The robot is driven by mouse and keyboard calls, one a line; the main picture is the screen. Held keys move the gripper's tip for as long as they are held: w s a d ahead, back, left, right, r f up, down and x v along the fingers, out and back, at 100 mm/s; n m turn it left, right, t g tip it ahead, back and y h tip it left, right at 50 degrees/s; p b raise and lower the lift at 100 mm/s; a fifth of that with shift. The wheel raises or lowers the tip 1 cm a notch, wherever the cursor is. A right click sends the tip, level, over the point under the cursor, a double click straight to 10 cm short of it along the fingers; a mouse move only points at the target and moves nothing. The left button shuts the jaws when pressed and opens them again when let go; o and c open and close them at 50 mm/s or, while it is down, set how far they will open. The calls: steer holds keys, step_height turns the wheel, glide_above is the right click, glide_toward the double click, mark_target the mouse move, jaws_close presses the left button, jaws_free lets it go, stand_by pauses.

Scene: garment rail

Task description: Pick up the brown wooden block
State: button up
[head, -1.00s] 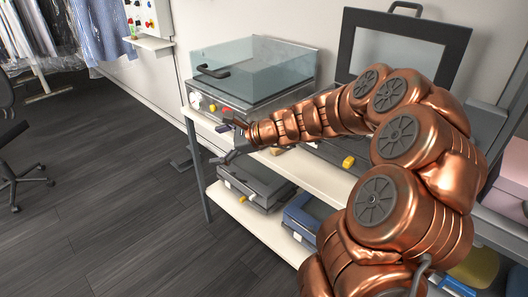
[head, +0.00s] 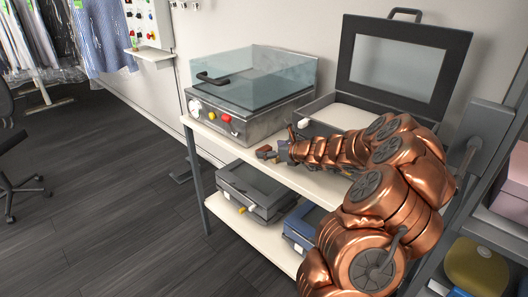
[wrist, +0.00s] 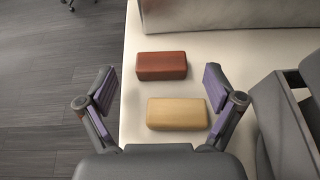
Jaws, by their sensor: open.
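A reddish-brown block (wrist: 161,65) lies flat on the pale shelf top in the wrist view, near the shelf's left edge. A tan-yellow block (wrist: 177,113) lies just below it in that view, with a small gap between them. My gripper (wrist: 161,76) is open and empty, with one finger to the left and one to the right of the blocks. In the head view, the brown block (head: 264,151) shows small at the shelf's front edge, just left of my gripper (head: 284,151), which is partly hidden by my arm.
A glass-lidded machine (head: 240,110) stands behind the blocks on the pale shelf top (head: 212,128). An open-lidded case (head: 400,58) stands to the right. The lower shelf holds a grey case (head: 255,190) and a blue one (head: 300,228).

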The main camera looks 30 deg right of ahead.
mark_target(264, 148)
steer(key=shift+x, duration=2)
steer(key=shift+d, duration=0.1)
steer(key=shift+c, duration=0.4)
steer(key=c, duration=1)
steer(key=shift+o, duration=0.2)
steer(key=shift+r+p, duration=0.9)
steer(key=shift+p, duration=0.15)
steer(key=w+a+b, duration=0.2)
steer(key=a+b, duration=0.3)
steer(key=a, duration=0.3)
steer(key=w+a+b, duration=0.3)
steer(key=a+b, duration=0.2)
steer(key=a, duration=0.4)
steer(key=shift+w+f+b, duration=0.2)
steer(key=shift+w+b, duration=0.05)
steer(key=shift+b, duration=0.1)
